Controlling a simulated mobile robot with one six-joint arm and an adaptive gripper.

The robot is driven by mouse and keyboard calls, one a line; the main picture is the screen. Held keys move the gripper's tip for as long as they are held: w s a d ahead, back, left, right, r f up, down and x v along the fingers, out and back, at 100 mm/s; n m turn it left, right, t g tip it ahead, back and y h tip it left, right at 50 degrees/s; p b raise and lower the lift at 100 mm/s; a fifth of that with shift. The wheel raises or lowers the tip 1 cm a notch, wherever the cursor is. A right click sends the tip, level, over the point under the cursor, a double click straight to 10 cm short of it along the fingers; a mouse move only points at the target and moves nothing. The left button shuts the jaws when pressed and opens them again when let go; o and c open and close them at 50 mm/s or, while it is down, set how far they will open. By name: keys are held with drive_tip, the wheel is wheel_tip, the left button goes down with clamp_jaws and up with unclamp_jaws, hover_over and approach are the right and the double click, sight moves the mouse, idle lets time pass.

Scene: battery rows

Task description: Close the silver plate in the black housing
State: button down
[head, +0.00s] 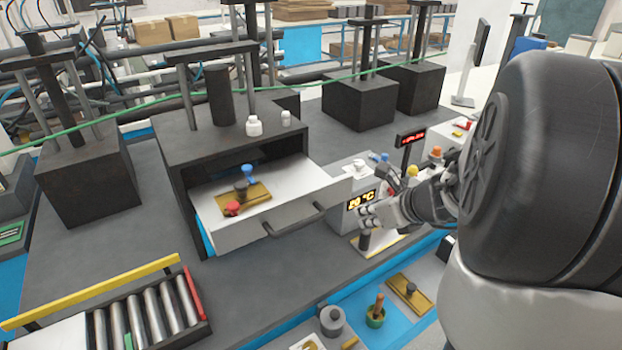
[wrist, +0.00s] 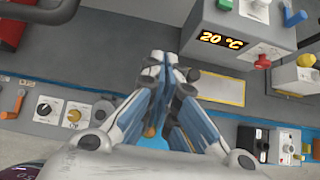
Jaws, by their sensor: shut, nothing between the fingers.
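The silver plate (head: 285,226) is a flat tray with a front panel and a dark bar handle (head: 294,221). It is pulled out toward the front of the black housing (head: 185,150). A brass piece (head: 258,193) with red, black and blue knobs lies on it. My gripper (head: 366,215) is right of the plate's front panel and apart from it, in front of the grey box with the 20 °C display (head: 361,199). In the wrist view my gripper (wrist: 160,62) has its fingers together with nothing between them.
A roller conveyor (head: 140,312) with a yellow rail stands at the front left. White bottles (head: 254,126) stand on the housing. The grey bench between conveyor and housing (head: 235,280) is clear.

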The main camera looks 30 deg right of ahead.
drive_tip(key=shift+w+r, duration=0.2)
drive_tip(key=shift+w, duration=1.5)
